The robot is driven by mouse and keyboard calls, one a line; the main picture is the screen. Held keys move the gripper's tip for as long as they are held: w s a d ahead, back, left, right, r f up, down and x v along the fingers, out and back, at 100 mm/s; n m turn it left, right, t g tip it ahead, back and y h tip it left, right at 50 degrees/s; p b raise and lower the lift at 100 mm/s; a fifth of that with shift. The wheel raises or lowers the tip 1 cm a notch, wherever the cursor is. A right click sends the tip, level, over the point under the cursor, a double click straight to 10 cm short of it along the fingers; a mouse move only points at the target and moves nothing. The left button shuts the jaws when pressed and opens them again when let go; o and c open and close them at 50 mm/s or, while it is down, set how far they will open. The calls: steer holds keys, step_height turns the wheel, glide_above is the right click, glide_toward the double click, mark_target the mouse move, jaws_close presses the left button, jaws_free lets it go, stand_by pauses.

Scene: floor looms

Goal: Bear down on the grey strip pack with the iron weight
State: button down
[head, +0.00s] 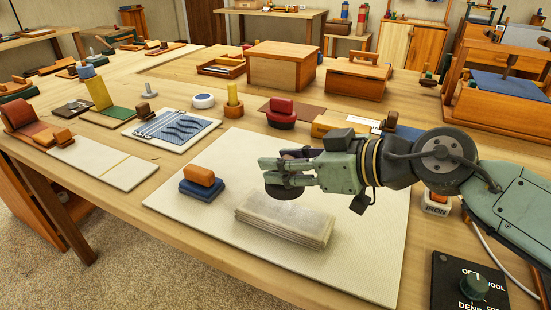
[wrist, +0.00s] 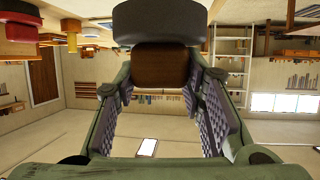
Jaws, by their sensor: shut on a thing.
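The grey strip pack (head: 286,222), a pale stack of thin layers, lies on the cream mat (head: 185,222) in the head view. My gripper (head: 284,172) reaches in from the right, over the pack's back edge. It is shut on the iron weight (head: 283,191), a dark round disc. In the wrist view the weight (wrist: 163,22) shows its grey disc and brown grip, with the grip between my two fingers. The weight is upright in the head view. I cannot tell whether its underside touches the pack or hangs just above it. The fingers partly hide the grip.
A blue block with an orange handle (head: 201,180) stands left of the pack. A red-knobbed tool (head: 281,109) and a yellow cylinder (head: 233,98) stand behind the mat. A dial box (head: 473,283) is at front right. The mat's front is clear.

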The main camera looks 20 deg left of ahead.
steer(key=b, duration=0.4)
glide_above(283, 212)
steer(key=shift+w+f, duration=0.15)
steer(key=shift+f, duration=2.6)
steer(key=shift+f+b, duration=0.4)
steer(key=shift+f, duration=0.1)
steer(key=shift+f, duration=0.2)
steer(key=shift+r+p, duration=2.8)
steer(key=shift+r, duration=0.85)
